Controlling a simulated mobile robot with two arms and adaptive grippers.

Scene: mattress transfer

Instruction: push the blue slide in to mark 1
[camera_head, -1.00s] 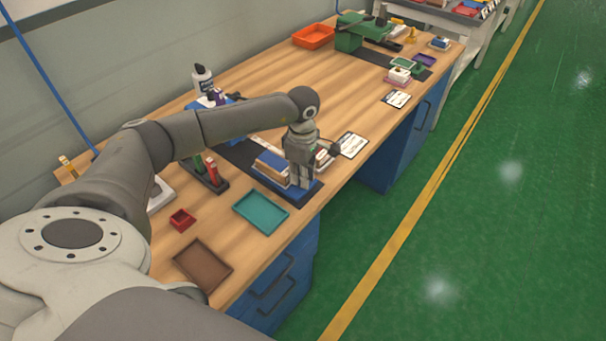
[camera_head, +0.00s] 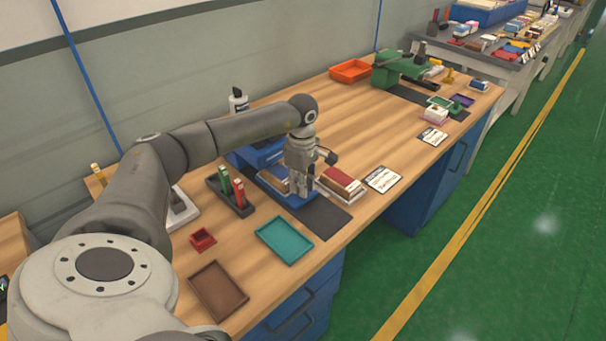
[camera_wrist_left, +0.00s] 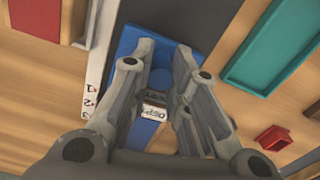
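The blue slide (camera_head: 297,198) lies on a dark mat on the wooden bench in the head view, with a brown-and-white block pile on it behind my gripper. My left gripper (camera_head: 304,192) points down over the slide's right front part. In the left wrist view the slide (camera_wrist_left: 129,38) shows beyond and between the fingers of my left gripper (camera_wrist_left: 163,62). A narrow gap with blue shows between the fingertips; whether they grip a part of the slide I cannot tell. A white number strip (camera_wrist_left: 92,95) lies beside the slide. My right gripper is out of view.
A teal tray (camera_head: 284,240), a brown tray (camera_head: 218,291) and a small red box (camera_head: 203,238) stand nearer me. A red-topped block pile (camera_head: 342,184) and a white card (camera_head: 383,179) lie right of the gripper. A dark holder (camera_head: 231,193) stands left.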

